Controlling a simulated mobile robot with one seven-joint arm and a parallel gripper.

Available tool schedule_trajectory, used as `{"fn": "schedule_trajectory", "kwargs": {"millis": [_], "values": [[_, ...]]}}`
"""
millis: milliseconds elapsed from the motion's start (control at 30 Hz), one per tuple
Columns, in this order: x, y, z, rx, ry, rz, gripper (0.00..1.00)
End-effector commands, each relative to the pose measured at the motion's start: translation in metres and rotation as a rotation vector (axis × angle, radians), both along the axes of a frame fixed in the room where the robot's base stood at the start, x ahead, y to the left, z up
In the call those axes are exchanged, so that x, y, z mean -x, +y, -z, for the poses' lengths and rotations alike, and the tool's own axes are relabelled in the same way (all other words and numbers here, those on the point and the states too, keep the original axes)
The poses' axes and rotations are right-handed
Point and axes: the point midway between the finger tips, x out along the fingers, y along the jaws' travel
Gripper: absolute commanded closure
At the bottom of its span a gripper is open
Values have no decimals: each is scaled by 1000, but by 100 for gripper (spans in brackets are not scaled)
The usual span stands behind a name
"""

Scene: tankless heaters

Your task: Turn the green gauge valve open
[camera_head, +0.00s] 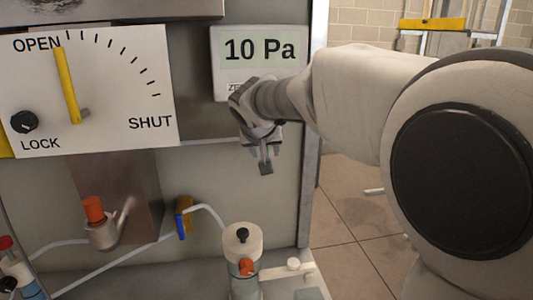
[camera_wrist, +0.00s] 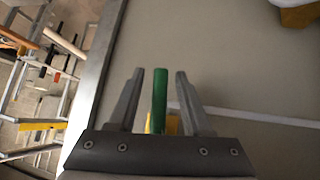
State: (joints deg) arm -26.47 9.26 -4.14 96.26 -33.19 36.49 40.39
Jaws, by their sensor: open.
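The green gauge valve's handle (camera_wrist: 160,98) shows in the wrist view as a narrow upright green bar. It stands between the two fingers of my gripper (camera_wrist: 159,74), with a visible gap on each side. My gripper is open and does not appear to touch the handle. A bit of yellow (camera_wrist: 151,123) shows beside the handle's lower end. In the head view my gripper (camera_head: 265,155) points down in front of the grey panel, below the gauge display (camera_head: 260,62) that reads 10 Pa. No green handle can be made out in the head view.
At left is a dial plate (camera_head: 140,95) marked OPEN, SHUT and LOCK, with a yellow pointer (camera_head: 67,85) near OPEN. Below are an orange-capped fitting (camera_head: 94,210), a blue and yellow part (camera_head: 183,217) and a white-topped cylinder (camera_head: 242,242). Open floor (camera_head: 355,215) lies right of the panel.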

Motion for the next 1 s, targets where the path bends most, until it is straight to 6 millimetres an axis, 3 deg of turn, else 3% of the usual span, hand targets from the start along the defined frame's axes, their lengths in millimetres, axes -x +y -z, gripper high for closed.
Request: {"fn": "schedule_trajectory", "kwargs": {"millis": [500,700,1000], "values": [[88,8,-86,-2,-3,-1,50],[106,9,-102,-1,0,-1,50],[110,10,-105,-1,0,-1,50]]}}
